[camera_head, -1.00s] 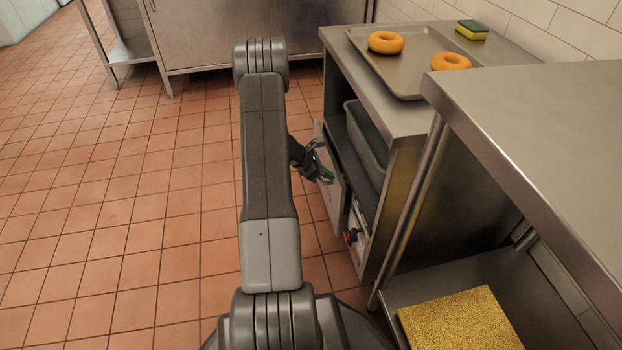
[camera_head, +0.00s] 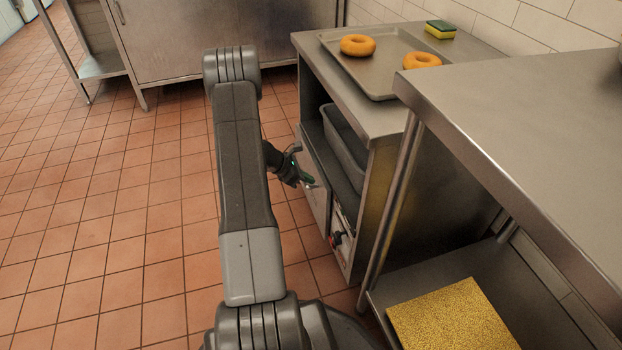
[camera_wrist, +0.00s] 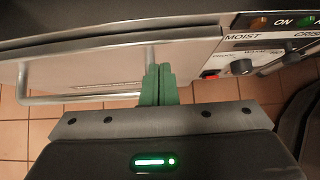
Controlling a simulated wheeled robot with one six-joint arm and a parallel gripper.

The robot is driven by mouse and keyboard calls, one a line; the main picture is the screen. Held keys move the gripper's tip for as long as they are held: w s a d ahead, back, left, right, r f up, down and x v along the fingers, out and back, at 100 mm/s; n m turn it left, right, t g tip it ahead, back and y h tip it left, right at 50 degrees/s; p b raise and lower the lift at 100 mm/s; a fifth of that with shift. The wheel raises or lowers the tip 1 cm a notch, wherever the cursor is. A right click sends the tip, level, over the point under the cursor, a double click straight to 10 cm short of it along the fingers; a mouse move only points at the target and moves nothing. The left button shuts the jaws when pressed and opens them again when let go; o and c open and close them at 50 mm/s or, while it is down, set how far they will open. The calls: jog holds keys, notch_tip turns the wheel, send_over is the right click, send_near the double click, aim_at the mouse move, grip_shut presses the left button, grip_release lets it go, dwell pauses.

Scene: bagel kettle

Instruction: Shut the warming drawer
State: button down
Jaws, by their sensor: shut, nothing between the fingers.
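The warming drawer (camera_head: 314,188) is low in the steel cabinet, left of its control panel. Its front stands close to the cabinet face; I cannot tell whether it is fully flush. In the wrist view the drawer front (camera_wrist: 90,72) fills the upper left, with a bar handle (camera_wrist: 80,101) across it. My gripper (camera_head: 306,181) is at the drawer front. In the wrist view its green fingers (camera_wrist: 158,72) are together and empty, crossing the handle's line with their tips at the drawer front. Whether they touch it is unclear.
The control panel (camera_wrist: 240,60) with knobs and a red switch is just right of the drawer. A grey bin (camera_head: 344,148) sits in the opening above. A tray (camera_head: 376,77) with two bagels is on top. A steel table (camera_head: 520,110) stands at right; floor is clear at left.

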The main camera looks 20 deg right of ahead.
jog(key=a+f+p+v, duration=0.1)
jog(key=p+v, duration=0.2)
jog(key=v, duration=0.8)
jog(key=shift+a+p, duration=0.35)
jog(key=shift+p, duration=0.05)
jog(key=shift+d+r+b+x, duration=0.3)
jog(key=shift+b+x, duration=0.3)
jog(key=shift+x, duration=1.45)
jog(key=shift+d+r+b+x, duration=0.3)
jog(key=shift+b+x, duration=0.35)
jog(key=shift+x, duration=1.4)
jog(key=shift+d+r+b+x, duration=0.3)
jog(key=shift+b+x, duration=0.3)
jog(key=shift+x, duration=1.45)
